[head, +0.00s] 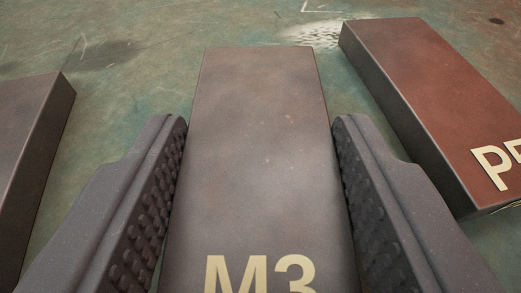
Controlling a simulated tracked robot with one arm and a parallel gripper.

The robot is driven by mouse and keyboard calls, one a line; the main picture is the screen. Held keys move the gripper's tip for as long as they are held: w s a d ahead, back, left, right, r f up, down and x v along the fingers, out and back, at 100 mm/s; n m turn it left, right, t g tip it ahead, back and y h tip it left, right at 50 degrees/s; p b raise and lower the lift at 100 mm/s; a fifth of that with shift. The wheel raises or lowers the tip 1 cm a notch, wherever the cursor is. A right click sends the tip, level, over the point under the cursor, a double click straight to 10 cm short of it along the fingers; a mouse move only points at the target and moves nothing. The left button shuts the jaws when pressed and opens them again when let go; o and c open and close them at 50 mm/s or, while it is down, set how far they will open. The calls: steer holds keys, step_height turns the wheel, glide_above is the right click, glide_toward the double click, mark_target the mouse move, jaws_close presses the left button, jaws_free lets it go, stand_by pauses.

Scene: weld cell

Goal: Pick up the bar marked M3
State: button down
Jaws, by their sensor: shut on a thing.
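The bar marked M3 (258,150) is a brownish-grey block with pale lettering near the bottom of the head view. It runs away from me up the middle of the picture. My gripper (260,125) has one studded jaw along each long side of the bar and is shut on it. The near end of the bar is cut off by the lower edge of the view. I cannot tell whether its underside touches the floor.
A reddish-brown bar (435,105) lies to the right, its marking starting with P and partly cut off. A dark grey bar (30,140) lies at the left edge, partly out of view. The worn green floor (160,50) is clear beyond them.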

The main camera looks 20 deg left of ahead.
mark_target(263, 201)
step_height(263, 201, up, 4)
steer(key=shift+f+p, duration=0.1)
steer(key=shift+p, duration=0.7)
steer(key=s+a, duration=0.1)
steer(key=s, duration=0.3)
steer(key=s+p, duration=0.1)
steer(key=s, duration=0.3)
steer(key=s+a+r, duration=0.1)
steer(key=s, duration=0.4)
steer(key=shift+a, duration=0.35)
steer(key=shift+f+b, duration=0.15)
steer(key=shift+b, duration=0.15)
steer(key=shift+s+b, duration=0.1)
steer(key=shift+b, duration=0.75)
steer(key=shift+s+b, duration=0.2)
steer(key=shift+b, duration=0.9)
steer(key=s+b, duration=0.1)
steer(key=b, duration=0.4)
steer(key=shift+s+a, duration=0.3)
steer(key=shift+s, duration=0.1)
steer(key=shift+r, duration=0.2)
